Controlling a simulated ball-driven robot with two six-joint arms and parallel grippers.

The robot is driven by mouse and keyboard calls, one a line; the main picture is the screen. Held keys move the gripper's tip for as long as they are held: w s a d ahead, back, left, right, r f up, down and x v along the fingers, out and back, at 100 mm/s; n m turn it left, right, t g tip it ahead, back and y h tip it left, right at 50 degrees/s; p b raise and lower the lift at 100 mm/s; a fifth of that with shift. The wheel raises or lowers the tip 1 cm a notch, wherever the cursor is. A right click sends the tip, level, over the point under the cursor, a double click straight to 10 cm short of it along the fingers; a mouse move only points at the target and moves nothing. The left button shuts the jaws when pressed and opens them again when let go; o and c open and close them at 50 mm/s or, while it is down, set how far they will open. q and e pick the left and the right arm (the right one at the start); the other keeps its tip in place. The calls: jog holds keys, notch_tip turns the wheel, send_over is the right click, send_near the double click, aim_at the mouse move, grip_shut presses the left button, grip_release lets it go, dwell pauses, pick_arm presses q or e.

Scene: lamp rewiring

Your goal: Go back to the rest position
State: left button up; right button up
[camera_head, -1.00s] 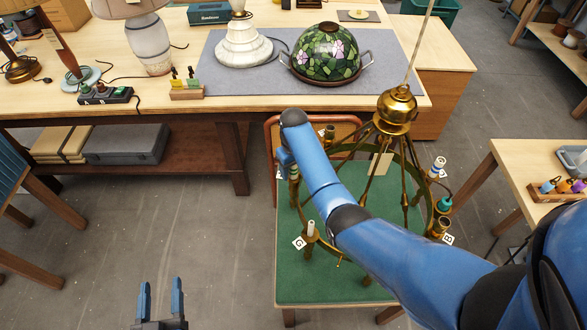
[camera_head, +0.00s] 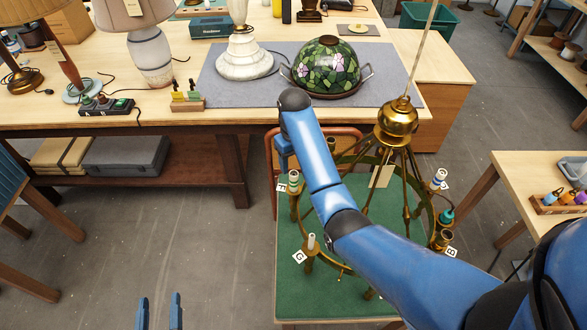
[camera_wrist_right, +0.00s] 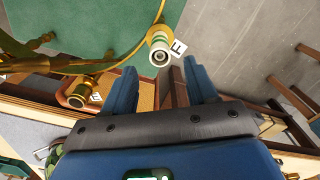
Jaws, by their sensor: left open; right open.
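My left gripper (camera_head: 159,312) shows at the bottom edge of the head view, its two blue fingers apart with nothing between them. My right arm (camera_head: 320,175) reaches over the brass chandelier (camera_head: 398,122), which stands on a green-topped table (camera_head: 325,290). In the right wrist view, my right gripper (camera_wrist_right: 162,85) is open and empty. A candle socket (camera_wrist_right: 160,50) beside a label F (camera_wrist_right: 178,47) lies just beyond its fingers. My right gripper is mostly hidden behind its own arm in the head view.
The workbench behind holds a stained-glass shade (camera_head: 327,66), a white lamp base (camera_head: 244,55), a grey lamp (camera_head: 150,55) and a power strip (camera_head: 106,106). A side table (camera_head: 515,185) stands right. Grey floor (camera_head: 150,230) is open at left.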

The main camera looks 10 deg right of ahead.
jog(key=shift+r, duration=0.55)
jog(key=w+a+r+m+t+y, duration=0.1)
jog(key=w+r+t, duration=0.5)
jog(key=w+t, duration=0.45)
jog(key=s+d+f+m+t+b, duration=0.1)
jog(key=s+d+f+t+b, duration=0.1)
jog(key=s, duration=1.3)
jog(key=s+d+f+m+t+b, duration=0.1)
jog(key=s+d+f+t+b, duration=0.1)
jog(key=s, duration=1.3)
jog(key=s+d+f+t+h+b, duration=0.1)
jog(key=s+d+f, duration=0.4)
jog(key=s, duration=1)
jog(key=shift+s+d+f+m+t+b, duration=0.35)
jog(key=shift+f+m+t+b, duration=0.15)
jog(key=shift+t, duration=0.65)
